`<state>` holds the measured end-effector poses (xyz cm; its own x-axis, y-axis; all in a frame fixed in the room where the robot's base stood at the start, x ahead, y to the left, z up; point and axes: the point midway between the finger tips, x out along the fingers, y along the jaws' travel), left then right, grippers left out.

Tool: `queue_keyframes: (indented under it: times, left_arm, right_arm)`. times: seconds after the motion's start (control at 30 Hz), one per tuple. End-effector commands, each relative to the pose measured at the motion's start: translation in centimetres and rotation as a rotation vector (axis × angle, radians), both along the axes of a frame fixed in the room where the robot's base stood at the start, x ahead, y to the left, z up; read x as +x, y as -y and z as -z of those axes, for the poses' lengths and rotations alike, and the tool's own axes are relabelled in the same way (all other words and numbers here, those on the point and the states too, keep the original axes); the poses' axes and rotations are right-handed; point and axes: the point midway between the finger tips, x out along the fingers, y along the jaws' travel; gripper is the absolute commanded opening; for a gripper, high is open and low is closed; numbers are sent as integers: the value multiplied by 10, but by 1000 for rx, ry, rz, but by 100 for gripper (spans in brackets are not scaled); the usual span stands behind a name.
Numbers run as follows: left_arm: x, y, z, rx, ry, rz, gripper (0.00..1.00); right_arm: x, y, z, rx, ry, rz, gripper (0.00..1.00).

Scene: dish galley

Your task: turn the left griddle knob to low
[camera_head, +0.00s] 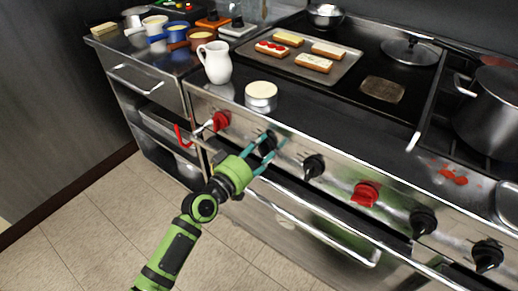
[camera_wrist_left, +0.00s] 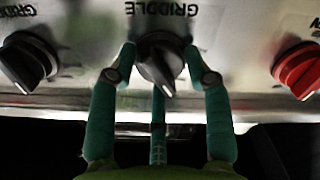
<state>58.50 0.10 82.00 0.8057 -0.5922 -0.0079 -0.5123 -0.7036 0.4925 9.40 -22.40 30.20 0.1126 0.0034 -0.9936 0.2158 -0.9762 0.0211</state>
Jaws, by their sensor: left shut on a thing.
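The left griddle knob (camera_head: 266,143) is black and sits on the steel front panel, between a red knob (camera_head: 221,120) and another black knob (camera_head: 314,165). My left gripper (camera_head: 268,146) has its teal fingers on either side of it and is shut on it. In the left wrist view the knob (camera_wrist_left: 160,62) is between the fingertips (camera_wrist_left: 161,66). Its pale pointer mark faces the bottom of that picture, tilted slightly right. The GRIDDLE label (camera_wrist_left: 161,9) appears upside down there. The fingers partly hide the knob in the head view. My right gripper is not in view.
A steel handle rail (camera_head: 315,232) runs below the knobs. A white pitcher (camera_head: 215,62) and a round tin (camera_head: 261,95) stand above the panel. A tray (camera_head: 345,62) holds several bread slices. A large pot (camera_head: 490,110) is at right. The floor in front is clear.

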Motion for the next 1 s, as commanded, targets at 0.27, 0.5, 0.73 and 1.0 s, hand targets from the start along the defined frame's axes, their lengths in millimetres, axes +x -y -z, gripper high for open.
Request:
queue_keyframes:
  times: [0.27, 0.5, 0.73, 1.0]
  left_arm:
    - [5, -3, -12, -82, -27, -12, 17]
    - [5, -4, -12, -94, -35, -13, 17]
    - [5, -4, -12, -93, -34, -13, 17]
    - [4, -3, -8, -87, -42, -10, 73]
  right_arm:
    - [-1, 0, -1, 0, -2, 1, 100]
    - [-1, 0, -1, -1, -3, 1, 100]
    - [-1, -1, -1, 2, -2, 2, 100]
    - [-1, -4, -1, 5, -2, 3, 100]
